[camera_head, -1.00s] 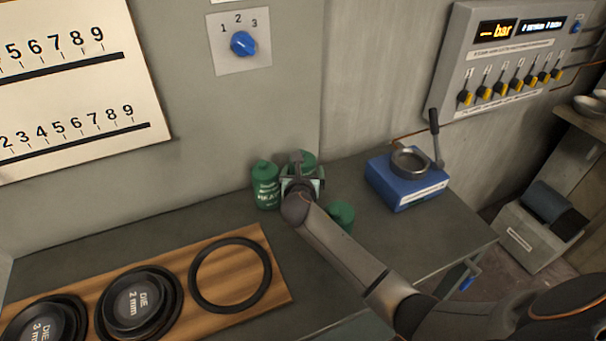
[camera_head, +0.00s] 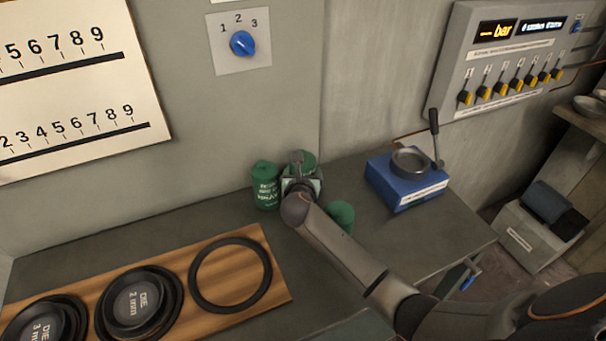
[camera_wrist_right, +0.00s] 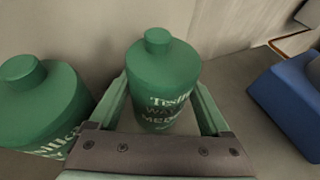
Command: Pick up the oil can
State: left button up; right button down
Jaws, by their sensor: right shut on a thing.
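Three green cans with round caps stand close together on the bench. My right gripper (camera_head: 302,184) is shut on the middle can (camera_head: 306,158), which is upright between the fingers. I cannot read the full label or tell whether the can is off the bench. A second green can (camera_head: 265,186) stands just left of the gripper and also shows in the wrist view (camera_wrist_right: 38,103). My left gripper is not in view.
A third green can (camera_head: 341,214) stands right of the gripper, partly behind my arm. A blue device (camera_head: 405,187) with a metal ring and lever is farther right. A wooden board (camera_head: 215,311) with black dies lies front left. The wall is close behind the cans.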

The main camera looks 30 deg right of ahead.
notch_tip(320, 180, up, 10)
jog(key=shift+r, duration=0.15)
dwell(0.5)
jog(key=shift+d, duration=0.1)
dwell(0.5)
